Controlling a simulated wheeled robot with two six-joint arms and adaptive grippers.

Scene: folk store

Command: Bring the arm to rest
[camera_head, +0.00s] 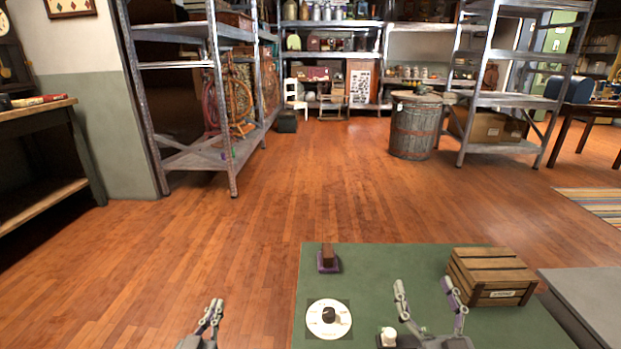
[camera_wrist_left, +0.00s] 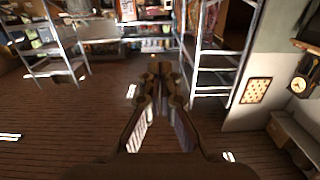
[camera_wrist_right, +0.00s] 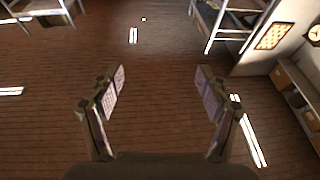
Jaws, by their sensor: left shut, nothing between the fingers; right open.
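My left gripper (camera_head: 213,312) is at the bottom of the head view, left of the green table, over the floor. It is shut and empty; its fingers meet in the left wrist view (camera_wrist_left: 160,72).
The green table (camera_head: 390,270) bears a wooden crate (camera_head: 490,272), a small brown block on a purple base (camera_head: 328,259), a white disc with a dark knob (camera_head: 328,318) and a small white item (camera_head: 388,337). A grey surface (camera_head: 590,290) adjoins right. Open floor lies beyond.

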